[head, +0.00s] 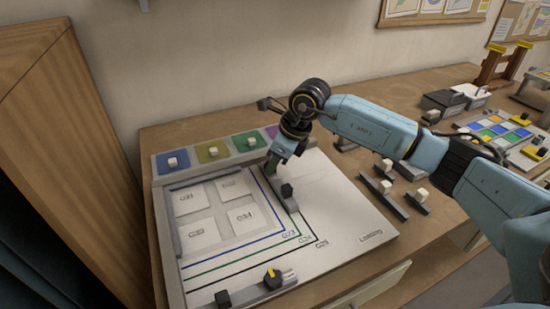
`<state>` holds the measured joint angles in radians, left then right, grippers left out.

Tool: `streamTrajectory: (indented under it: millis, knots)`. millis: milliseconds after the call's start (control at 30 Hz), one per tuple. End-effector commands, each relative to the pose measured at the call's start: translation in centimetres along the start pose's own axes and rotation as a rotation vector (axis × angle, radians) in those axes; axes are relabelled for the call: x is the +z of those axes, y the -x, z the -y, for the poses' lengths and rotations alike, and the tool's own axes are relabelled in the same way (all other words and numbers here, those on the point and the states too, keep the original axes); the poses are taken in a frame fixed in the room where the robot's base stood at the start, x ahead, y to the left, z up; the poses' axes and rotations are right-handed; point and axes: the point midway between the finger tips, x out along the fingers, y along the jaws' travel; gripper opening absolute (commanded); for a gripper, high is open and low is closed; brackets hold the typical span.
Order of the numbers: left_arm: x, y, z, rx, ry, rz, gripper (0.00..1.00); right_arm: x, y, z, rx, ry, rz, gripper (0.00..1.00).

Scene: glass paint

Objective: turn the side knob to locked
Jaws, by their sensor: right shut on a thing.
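A pale board (345,205) with a raised frame and printed lines lies on the wooden table. A short grey bar (293,207) sits on its right side, with a black block (287,190) on it. My right gripper (271,168) reaches down to the far end of this bar and is shut there, on what seems to be the side knob. The knob is hidden by the fingers, so its setting cannot be told. A similar front bar carries a black knob with a yellow mark (272,279) and another black block (222,298). My left gripper is not in view.
White cubes stand on blue, olive, green and purple pads (213,151) along the board's back. Four white tiles (205,195) lie inside the frame.

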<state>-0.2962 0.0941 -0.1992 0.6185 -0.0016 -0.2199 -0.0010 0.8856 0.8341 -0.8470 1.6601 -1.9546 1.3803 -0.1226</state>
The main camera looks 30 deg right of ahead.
Motion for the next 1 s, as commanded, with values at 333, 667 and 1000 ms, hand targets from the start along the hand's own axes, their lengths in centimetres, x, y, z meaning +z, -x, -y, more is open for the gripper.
streamTrajectory:
  millis: [333,667,1000]
  knots:
    - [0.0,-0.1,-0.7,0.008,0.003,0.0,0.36,0.1,0.0,-0.5,-0.126,-0.3,0.001,0.07]
    - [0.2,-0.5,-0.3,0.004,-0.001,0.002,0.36,0.3,-0.1,-0.7,-0.225,-0.543,0.001,0.07]
    - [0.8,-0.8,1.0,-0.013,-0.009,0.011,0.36,0.3,-0.1,-0.8,-0.28,-0.679,-0.001,0.07]
